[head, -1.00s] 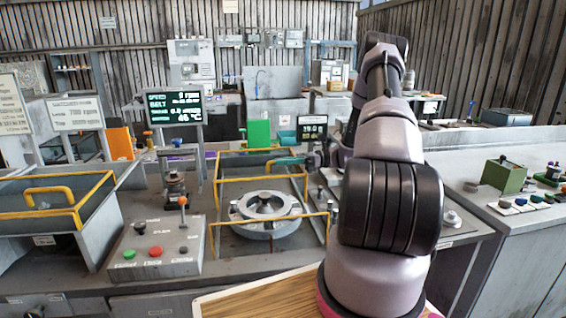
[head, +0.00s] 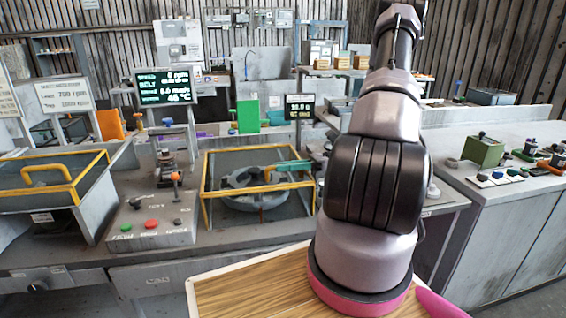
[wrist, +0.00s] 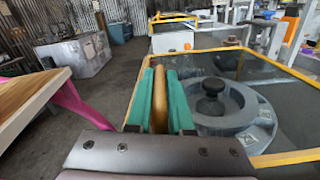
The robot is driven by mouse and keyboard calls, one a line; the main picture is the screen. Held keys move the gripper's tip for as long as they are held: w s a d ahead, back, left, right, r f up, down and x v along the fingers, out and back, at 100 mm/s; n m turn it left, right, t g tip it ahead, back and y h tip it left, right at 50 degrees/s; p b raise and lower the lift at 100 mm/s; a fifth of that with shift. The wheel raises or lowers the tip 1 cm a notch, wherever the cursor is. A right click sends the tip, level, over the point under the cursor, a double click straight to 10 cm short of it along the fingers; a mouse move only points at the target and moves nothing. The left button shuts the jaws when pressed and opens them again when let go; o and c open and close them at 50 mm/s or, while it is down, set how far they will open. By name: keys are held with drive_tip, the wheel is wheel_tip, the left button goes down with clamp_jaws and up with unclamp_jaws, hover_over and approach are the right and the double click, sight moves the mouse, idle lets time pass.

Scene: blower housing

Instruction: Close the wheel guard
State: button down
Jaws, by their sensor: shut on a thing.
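The wheel guard is a yellow-edged frame (head: 240,190) around a see-through panel, in the middle of the head view. Its edge also shows in the wrist view (wrist: 210,50). The grey ring-shaped wheel (head: 240,202) lies below it. In the wrist view the wheel (wrist: 255,118) shows with a black knob at its middle. My gripper (wrist: 160,70) has green fingers, shut on the guard's yellow bar (wrist: 160,100). In the head view my gripper (head: 292,166) is at the guard's right side. Whether the guard rests fully down I cannot tell.
A control box (head: 152,222) with green and red buttons and a lever stands left of the guard. A yellow-railed bin (head: 50,182) is further left. A screen (head: 166,88) rises behind. A wooden table (head: 250,290) is in front.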

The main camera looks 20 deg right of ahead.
drive_tip(key=shift+s+f, duration=0.1)
drive_tip(key=shift+s, duration=0.15)
drive_tip(key=c, duration=0.8)
unclamp_jaws()
drive_tip(key=shift+s, duration=0.15)
drive_tip(key=shift+c, duration=0.2)
drive_tip(key=shift+d, duration=0.25)
drive_tip(key=s+d, duration=0.2)
drive_tip(key=d, duration=0.8)
